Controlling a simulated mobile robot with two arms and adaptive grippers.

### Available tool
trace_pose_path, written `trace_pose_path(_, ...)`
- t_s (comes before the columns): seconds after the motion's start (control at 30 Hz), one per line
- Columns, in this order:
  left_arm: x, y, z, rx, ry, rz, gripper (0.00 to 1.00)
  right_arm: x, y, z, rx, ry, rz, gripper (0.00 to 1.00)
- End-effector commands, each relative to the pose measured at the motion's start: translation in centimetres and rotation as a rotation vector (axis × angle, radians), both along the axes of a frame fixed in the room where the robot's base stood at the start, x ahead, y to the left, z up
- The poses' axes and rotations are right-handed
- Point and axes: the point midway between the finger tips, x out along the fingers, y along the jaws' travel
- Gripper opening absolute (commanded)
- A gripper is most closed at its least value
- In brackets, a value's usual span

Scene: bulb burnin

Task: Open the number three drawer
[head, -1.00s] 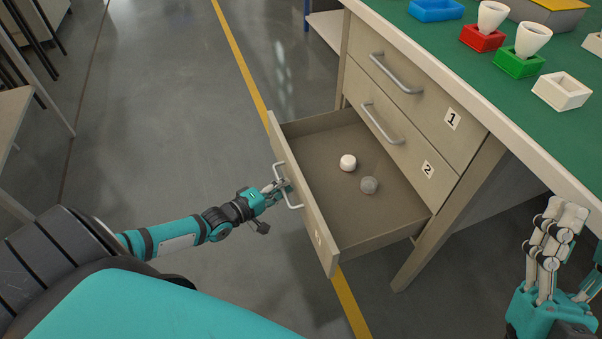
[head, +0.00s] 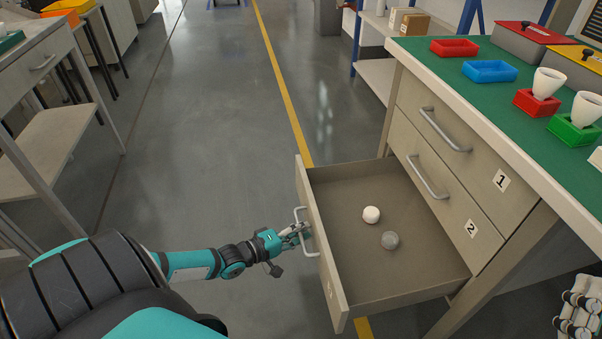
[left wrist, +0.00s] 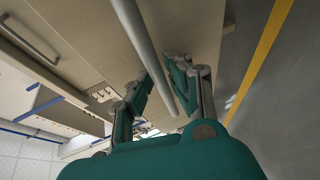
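The bottom drawer (head: 322,250), below the drawers marked 1 and 2, stands far out from the cabinet. Its front carries a faint mark too small to read and a grey bar handle (head: 302,236), which also crosses the left wrist view (left wrist: 146,45). My left gripper (head: 298,232) is at this handle; in the left wrist view its fingers lie on both sides of the bar, closed in around it. My right gripper (head: 578,308) is cut off at the lower right edge.
Drawer 1 (head: 455,150) and drawer 2 (head: 445,205) are closed. The green bench top (head: 450,62) holds a red tray (head: 454,47), a blue tray (head: 489,71) and white cups in coloured holders. Open floor lies left of the drawer, with a table (head: 50,150) beyond.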

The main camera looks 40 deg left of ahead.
Motion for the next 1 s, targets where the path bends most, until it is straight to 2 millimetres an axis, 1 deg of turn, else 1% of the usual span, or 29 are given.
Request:
trace_pose_path(0.03,0.0,0.0,0.0,-0.001,0.001,0.000,0.26,0.0,0.0,0.0,0.000,0.000,0.000,0.40)
trace_pose_path(0.1,0.0,0.0,-0.1,-0.001,0.002,0.001,0.34,0.0,0.0,0.0,0.000,0.000,0.000,0.40)
trace_pose_path(0.37,-0.2,0.0,-0.2,-0.001,0.006,0.001,0.34,-0.1,0.0,0.1,0.001,-0.004,0.001,0.40)
trace_pose_path(0.47,-0.7,0.1,-0.2,-0.002,0.008,0.000,0.34,-0.1,0.0,0.1,0.001,-0.004,0.001,0.40)
trace_pose_path(0.57,-1.9,0.4,0.0,-0.002,0.010,0.001,0.34,-0.1,0.0,0.1,0.001,-0.003,0.001,0.40)
trace_pose_path(0.9,-8.1,2.1,1.2,0.000,0.011,-0.001,0.34,0.0,0.0,0.0,0.001,-0.002,0.001,0.40)
trace_pose_path(1.0,-9.5,2.5,1.5,-0.001,0.010,0.000,0.34,0.0,0.0,0.0,0.001,-0.002,0.001,0.40)
